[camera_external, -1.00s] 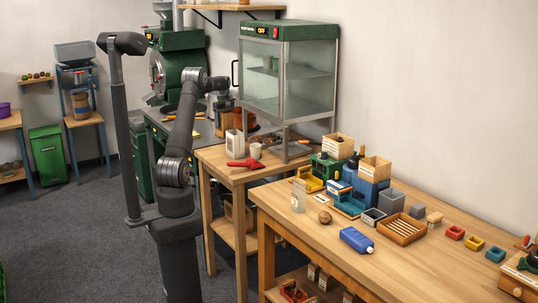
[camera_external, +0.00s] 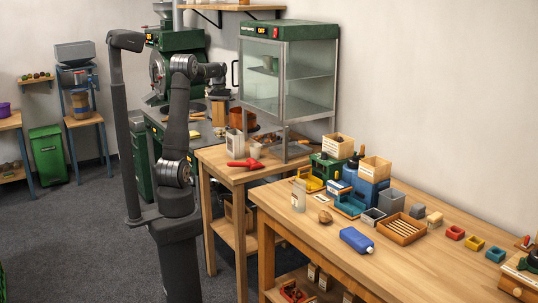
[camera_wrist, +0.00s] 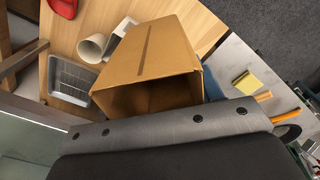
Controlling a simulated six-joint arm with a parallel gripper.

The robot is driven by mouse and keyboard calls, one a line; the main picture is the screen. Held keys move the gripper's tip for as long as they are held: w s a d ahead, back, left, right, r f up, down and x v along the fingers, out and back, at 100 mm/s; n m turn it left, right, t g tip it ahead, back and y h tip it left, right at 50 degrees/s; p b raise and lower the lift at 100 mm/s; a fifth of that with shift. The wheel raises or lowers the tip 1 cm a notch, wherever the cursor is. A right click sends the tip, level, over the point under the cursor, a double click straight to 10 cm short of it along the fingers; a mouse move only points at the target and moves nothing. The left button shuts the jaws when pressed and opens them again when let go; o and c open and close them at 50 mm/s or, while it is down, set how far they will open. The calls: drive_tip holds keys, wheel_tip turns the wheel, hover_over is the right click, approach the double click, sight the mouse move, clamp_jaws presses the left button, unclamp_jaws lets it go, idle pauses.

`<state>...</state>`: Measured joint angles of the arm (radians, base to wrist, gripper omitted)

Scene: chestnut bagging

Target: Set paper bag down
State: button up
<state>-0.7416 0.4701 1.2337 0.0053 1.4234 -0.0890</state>
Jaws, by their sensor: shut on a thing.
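The brown paper bag (camera_external: 218,113) hangs upright below my gripper (camera_external: 218,94) in the external view, by the dark machine table behind the wooden table. My gripper is shut on the bag. In the wrist view the bag (camera_wrist: 160,48) shows its open mouth, with a shadowed inside, toward the camera. A grey bar and a dark block cover the lower part of that view, and I cannot make out the fingertips. Whether the bag's base touches a surface cannot be told.
On the wooden table (camera_external: 217,160) stand a white container (camera_external: 235,143), a white cup (camera_external: 256,150) and a red scoop (camera_external: 245,164). A copper-coloured pan (camera_external: 241,118) is just right of the bag. The glass cabinet (camera_external: 288,75) stands farther right.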

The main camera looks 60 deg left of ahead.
drive_tip(key=shift+s+d+r+m, duration=0.15)
drive_tip(key=shift+d+m, duration=0.55)
drive_tip(key=shift+d, duration=0.2)
drive_tip(key=w+d+m, duration=0.3)
drive_tip(key=w+d, duration=0.1)
drive_tip(key=d, duration=0.8)
drive_tip(key=w+d+r+m, duration=0.15)
drive_tip(key=w+d, duration=0.35)
drive_tip(key=d, duration=0.8)
drive_tip(key=w+d+m, duration=0.3)
drive_tip(key=w+d, duration=0.1)
drive_tip(key=d, duration=0.8)
drive_tip(key=s+d+m, duration=0.3)
drive_tip(key=s+d, duration=0.1)
drive_tip(key=d, duration=0.7)
drive_tip(key=s+d+f+m, duration=0.1)
drive_tip(key=s+d, duration=0.3)
drive_tip(key=d, duration=0.8)
drive_tip(key=s+d+m, duration=0.4)
drive_tip(key=s+d, duration=0.1)
drive_tip(key=d, duration=0.7)
drive_tip(key=shift+f+m, duration=0.3)
drive_tip(key=shift+m, duration=0.05)
